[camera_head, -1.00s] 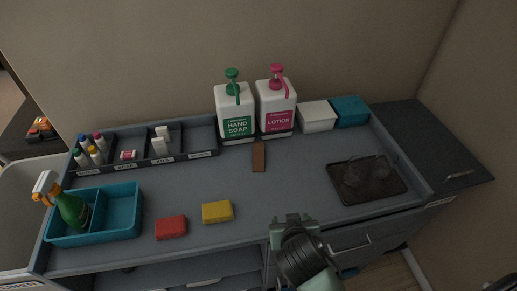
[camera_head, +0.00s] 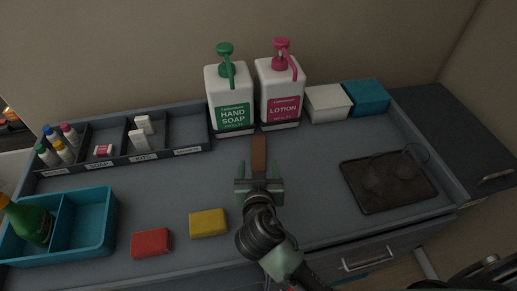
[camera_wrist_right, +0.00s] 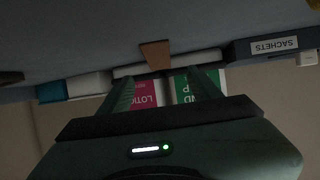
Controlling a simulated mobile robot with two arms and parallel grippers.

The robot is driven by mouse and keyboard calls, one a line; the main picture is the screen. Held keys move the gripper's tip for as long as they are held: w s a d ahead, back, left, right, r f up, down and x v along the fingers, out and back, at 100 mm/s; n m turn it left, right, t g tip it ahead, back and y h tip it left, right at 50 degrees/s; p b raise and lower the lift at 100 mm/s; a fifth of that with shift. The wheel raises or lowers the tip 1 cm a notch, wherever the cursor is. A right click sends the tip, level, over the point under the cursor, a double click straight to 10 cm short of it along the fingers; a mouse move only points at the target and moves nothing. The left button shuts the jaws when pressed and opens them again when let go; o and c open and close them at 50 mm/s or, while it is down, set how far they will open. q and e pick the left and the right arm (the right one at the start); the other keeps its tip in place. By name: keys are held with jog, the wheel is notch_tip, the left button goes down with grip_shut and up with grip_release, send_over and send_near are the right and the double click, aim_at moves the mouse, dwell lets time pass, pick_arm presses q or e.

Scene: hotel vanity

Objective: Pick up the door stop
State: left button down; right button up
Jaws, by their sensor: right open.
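The door stop looks like a small brown wedge or block (camera_head: 258,152) lying on the grey vanity top, in front of the soap and lotion bottles. It also shows in the right wrist view (camera_wrist_right: 156,54), beyond the fingertips. My right gripper (camera_head: 259,172) is open and empty, just in front of the brown block. Its fingers (camera_wrist_right: 165,80) point toward the block, and the gripper partly hides the block's near end in the head view. Whether they touch cannot be told. My left gripper is not in view.
Hand soap (camera_head: 231,100) and lotion (camera_head: 280,95) bottles stand close behind. A white box (camera_head: 327,103) and teal box (camera_head: 366,98) are back right. A dark tray with glasses (camera_head: 360,201) lies right. Yellow (camera_head: 208,223) and red (camera_head: 151,243) sponges lie front left, beside a teal caddy (camera_head: 92,225).

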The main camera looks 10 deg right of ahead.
aim_at(259, 151)
jog(key=p+x, duration=0.1)
jog(key=x, duration=0.2)
jog(key=shift+f, duration=0.1)
jog(key=shift+w+d+f+p, duration=0.1)
jog(key=shift+w+d+p, duration=0.1)
jog(key=shift+w+p, duration=0.3)
jog(key=x, duration=0.1)
jog(key=p+x, duration=0.1)
jog(key=x, duration=0.1)
jog(key=shift+w+d+f, duration=0.1)
jog(key=shift+w+f, duration=0.1)
jog(key=shift+f, duration=0.15)
jog(key=shift+w+f, duration=0.2)
jog(key=shift+w, duration=0.05)
jog(key=shift+s, duration=0.1)
jog(key=shift+c, duration=0.6)
grip_shut()
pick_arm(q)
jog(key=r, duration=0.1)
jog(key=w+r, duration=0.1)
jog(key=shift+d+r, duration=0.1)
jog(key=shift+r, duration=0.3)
pick_arm(e)
jog(key=shift+r, duration=0.1)
